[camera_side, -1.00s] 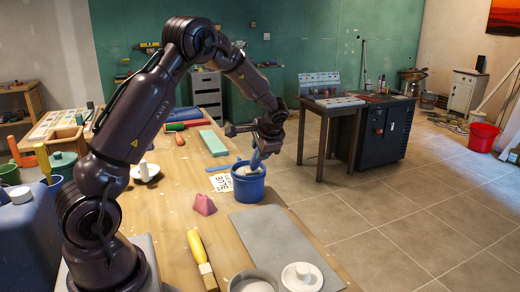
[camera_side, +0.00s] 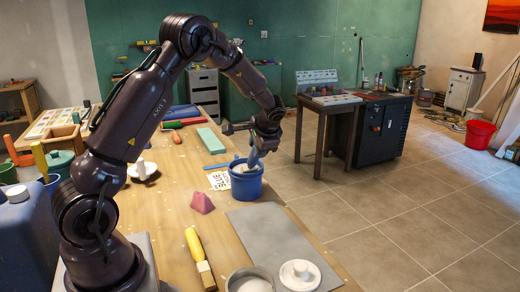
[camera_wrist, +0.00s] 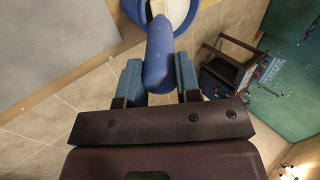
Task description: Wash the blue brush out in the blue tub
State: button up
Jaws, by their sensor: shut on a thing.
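The blue tub (camera_side: 246,184) stands on the right edge of the wooden bench, with pale content showing inside its rim. My gripper (camera_side: 262,143) is above the tub, shut on the blue brush (camera_side: 254,158), which points down into the tub at a slight tilt. In the wrist view the blue handle (camera_wrist: 158,58) sits between my two blue fingers (camera_wrist: 158,80), and a pale part of the brush reaches over the tub rim (camera_wrist: 124,22). The brush's lower end is hidden, so I cannot tell how deep it is.
A printed card (camera_side: 218,181) lies left of the tub, with a pink block (camera_side: 202,203) in front of it. A green block (camera_side: 211,140) lies behind. Floor lies open to the right.

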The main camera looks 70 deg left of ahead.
jog(key=shift+a, duration=0.4)
jog(key=shift+d, duration=0.15)
jog(key=shift+d, duration=1.25)
jog(key=shift+a, duration=0.1)
jog(key=shift+a, duration=1.3)
